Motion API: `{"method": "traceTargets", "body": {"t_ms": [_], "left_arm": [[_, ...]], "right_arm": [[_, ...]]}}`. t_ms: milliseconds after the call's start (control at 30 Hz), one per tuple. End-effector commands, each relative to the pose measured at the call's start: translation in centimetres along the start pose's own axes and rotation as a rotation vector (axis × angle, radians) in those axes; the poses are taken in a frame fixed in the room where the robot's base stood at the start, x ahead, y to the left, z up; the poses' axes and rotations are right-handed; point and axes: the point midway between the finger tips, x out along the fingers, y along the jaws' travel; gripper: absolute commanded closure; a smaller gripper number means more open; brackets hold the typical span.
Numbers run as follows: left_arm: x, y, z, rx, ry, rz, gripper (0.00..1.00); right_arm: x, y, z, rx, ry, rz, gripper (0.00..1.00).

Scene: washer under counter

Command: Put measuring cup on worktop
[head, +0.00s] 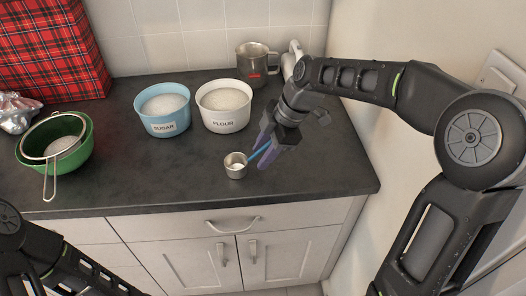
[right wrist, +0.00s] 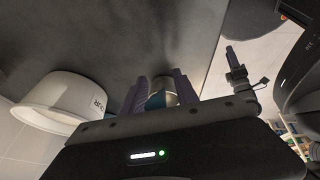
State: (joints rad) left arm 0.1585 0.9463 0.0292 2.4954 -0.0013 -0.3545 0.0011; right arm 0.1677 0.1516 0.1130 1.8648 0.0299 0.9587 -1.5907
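The measuring cup (head: 236,165) is a small metal cup with a blue handle. It looks upright, at the worktop (head: 190,175) near its front edge; whether its base touches is hard to tell. My right gripper (head: 268,149) is just right of the cup, with its fingers apart on either side of the handle. The right wrist view shows the gap between the fingers (right wrist: 160,92), with the cup (right wrist: 168,97) and part of its blue handle seen between them.
A blue sugar bowl (head: 165,124) and a white flour bowl (head: 222,122) stand behind the cup. A metal mug (head: 251,68) is at the back. A green bowl (head: 78,165) with a sieve is at left. A wall bounds the right; worktop left of the cup is clear.

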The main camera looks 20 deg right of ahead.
Motion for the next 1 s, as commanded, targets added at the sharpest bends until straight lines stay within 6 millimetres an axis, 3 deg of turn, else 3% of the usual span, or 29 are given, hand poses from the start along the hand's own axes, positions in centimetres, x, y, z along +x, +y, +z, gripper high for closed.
{"method": "traceTargets", "body": {"t_ms": [267,433,800,1000], "left_arm": [[-0.2,0.1,0.0,0.0,0.0,0.0,0.64],[-0.2,0.1,0.0,0.0,0.0,0.0,0.64],[0.3,-0.1,0.0,0.0,0.0,0.0,0.64],[0.4,-0.1,0.0,0.0,0.0,0.0,0.64]], "right_arm": [[-0.2,0.0,-0.1,0.0,0.0,0.0,0.64],[-1.4,0.1,-0.1,0.0,0.0,0.004,0.64],[-8.6,0.2,-0.1,0.0,0.0,0.006,0.64],[-11.5,0.1,-0.1,0.0,0.0,0.002,0.64]]}}
